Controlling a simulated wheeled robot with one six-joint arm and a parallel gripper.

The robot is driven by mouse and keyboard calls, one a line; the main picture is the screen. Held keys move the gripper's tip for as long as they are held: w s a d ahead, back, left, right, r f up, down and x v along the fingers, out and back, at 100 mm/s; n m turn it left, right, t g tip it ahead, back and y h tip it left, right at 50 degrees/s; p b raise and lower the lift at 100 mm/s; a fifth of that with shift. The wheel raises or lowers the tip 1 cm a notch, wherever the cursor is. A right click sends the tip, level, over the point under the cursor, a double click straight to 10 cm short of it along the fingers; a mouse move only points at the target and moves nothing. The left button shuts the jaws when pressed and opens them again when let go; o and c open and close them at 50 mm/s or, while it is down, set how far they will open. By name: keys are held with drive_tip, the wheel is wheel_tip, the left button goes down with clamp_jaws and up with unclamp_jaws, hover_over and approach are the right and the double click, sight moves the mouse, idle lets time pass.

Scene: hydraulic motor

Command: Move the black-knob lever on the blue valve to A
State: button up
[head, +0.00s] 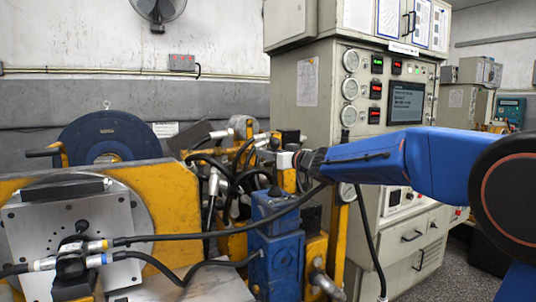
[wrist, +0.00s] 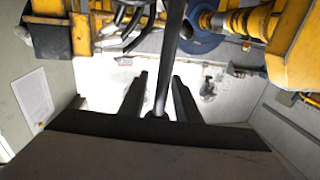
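The blue valve (head: 276,252) stands low in the middle of the head view, beside yellow machine parts. I cannot pick out its black-knob lever or an A mark for certain. My gripper (head: 296,159), at the end of my blue arm, is above the valve and slightly to its right. In the wrist view my gripper (wrist: 159,90) shows two dark fingers standing apart. A long dark rod or hose (wrist: 170,55) shows between the fingers, with gaps on both sides; I cannot tell whether it is the lever, or how near it is.
A black hose (head: 225,231) crosses below my gripper towards a metal plate (head: 35,222) at left. A blue disc (head: 108,137) stands behind the yellow frame (head: 150,185). A grey control cabinet (head: 312,112) stands close behind my arm. Floor (head: 466,245) shows at right.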

clamp_jaws()
drive_tip(key=s+a+f+n+h, duration=0.1)
drive_tip(key=s+a+n, duration=0.2)
drive_tip(key=a+n, duration=0.2)
drive_tip(key=shift+f+g, duration=0.3)
drive_tip(key=shift+f, duration=0.05)
drive_tip(key=shift+s, duration=0.1)
unclamp_jaws()
drive_tip(key=v, duration=1.7)
drive_tip(key=shift+d, duration=0.2)
